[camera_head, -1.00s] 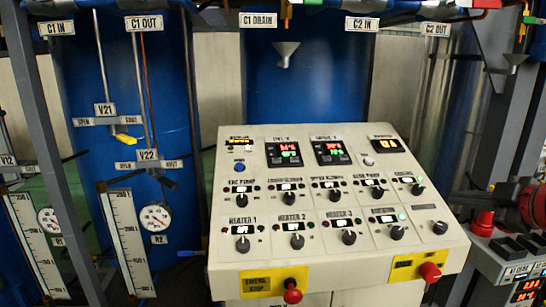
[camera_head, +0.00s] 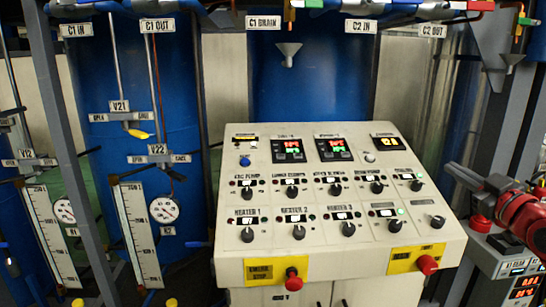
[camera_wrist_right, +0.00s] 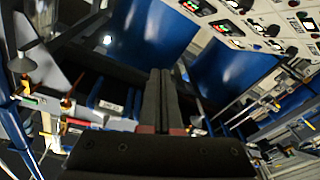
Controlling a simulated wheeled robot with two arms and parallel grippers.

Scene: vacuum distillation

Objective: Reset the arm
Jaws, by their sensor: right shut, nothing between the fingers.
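My right gripper (camera_head: 458,176) comes in from the right edge of the head view, beside the right side of the control panel. Its red wrist (camera_head: 524,218) is cut off by the picture edge. In the right wrist view its two dark fingers (camera_wrist_right: 160,98) lie together, with nothing held between them. My left gripper is in no view.
The sloped white control panel (camera_head: 340,262) fills the middle, with knobs and red stop buttons (camera_head: 427,265). Blue tanks (camera_head: 310,85), grey posts (camera_head: 62,130) and gauges (camera_head: 165,210) stand behind and left. A smaller display box (camera_head: 518,268) stands low at the right.

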